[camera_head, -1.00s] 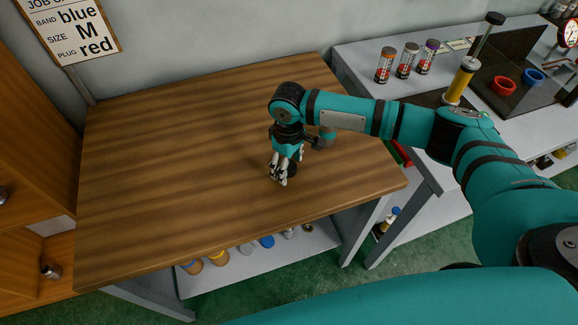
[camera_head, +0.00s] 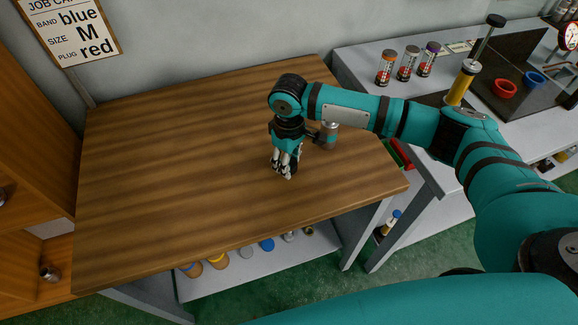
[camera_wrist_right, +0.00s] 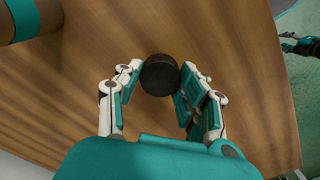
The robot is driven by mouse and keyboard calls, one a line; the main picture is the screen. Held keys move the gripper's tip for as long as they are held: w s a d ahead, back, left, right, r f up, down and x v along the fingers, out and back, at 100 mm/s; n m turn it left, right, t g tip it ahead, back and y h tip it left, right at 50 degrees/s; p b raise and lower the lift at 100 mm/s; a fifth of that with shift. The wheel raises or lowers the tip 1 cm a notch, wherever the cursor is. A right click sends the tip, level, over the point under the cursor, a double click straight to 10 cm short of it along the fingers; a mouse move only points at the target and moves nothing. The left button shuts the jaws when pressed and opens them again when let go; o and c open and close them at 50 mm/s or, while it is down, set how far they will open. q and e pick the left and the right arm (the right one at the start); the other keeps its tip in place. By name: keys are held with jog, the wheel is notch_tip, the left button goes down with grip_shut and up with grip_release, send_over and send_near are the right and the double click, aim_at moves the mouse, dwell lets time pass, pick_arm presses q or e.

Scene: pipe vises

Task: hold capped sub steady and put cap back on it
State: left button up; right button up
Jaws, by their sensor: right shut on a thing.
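A dark, round, ridged-looking piece (camera_wrist_right: 159,75) sits between the fingers of my right gripper, low over the wooden bench top (camera_head: 180,150). From above I cannot tell whether it is the cap alone or the capped sub. My right gripper (camera_head: 284,172) points down near the bench's right part. In the right wrist view my right gripper (camera_wrist_right: 157,86) is shut on the dark piece, one finger on each side. In the head view the piece is hidden by the fingers. What looks like my left gripper (camera_wrist_right: 298,46) shows small at the wrist view's right edge, apart from the piece.
The bench top is otherwise bare. A shelf below holds several capped jars (camera_head: 218,262). A grey counter at right carries several labelled bottles (camera_head: 408,62), a red ring (camera_head: 504,89), a blue ring (camera_head: 534,78) and a yellow cylinder (camera_head: 460,86). A job card (camera_head: 68,28) hangs at left.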

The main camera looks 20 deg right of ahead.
jog(key=shift+r, duration=0.7)
jog(key=s+a+b, duration=0.1)
jog(key=s+a, duration=0.2)
jog(key=a, duration=0.1)
jog(key=s+a+r+b, duration=0.1)
jog(key=s+a, duration=0.1)
jog(key=a, duration=0.3)
jog(key=s+a+b, duration=0.1)
jog(key=s+a, duration=0.2)
jog(key=a, duration=0.1)
jog(key=shift+s+a+r, duration=0.15)
jog(key=shift+s+a, duration=0.15)
jog(key=shift+a, duration=0.05)
pick_arm(q)
notch_tip(320, 180, down, 3)
jog(key=shift+f, duration=0.1)
pick_arm(e)
jog(key=shift+d, duration=0.1)
jog(key=s+d+r+m, duration=0.2)
jog(key=d+r+m, duration=0.1)
jog(key=d, duration=0.5)
jog(key=s+d+r+m, duration=0.3)
jog(key=d+m, duration=0.1)
jog(key=d, duration=0.5)
jog(key=shift+s+d+r, duration=0.15)
jog(key=shift+s+d, duration=0.1)
jog(key=shift+s, duration=0.05)
pick_arm(q)
jog(key=shift+c, duration=0.2)
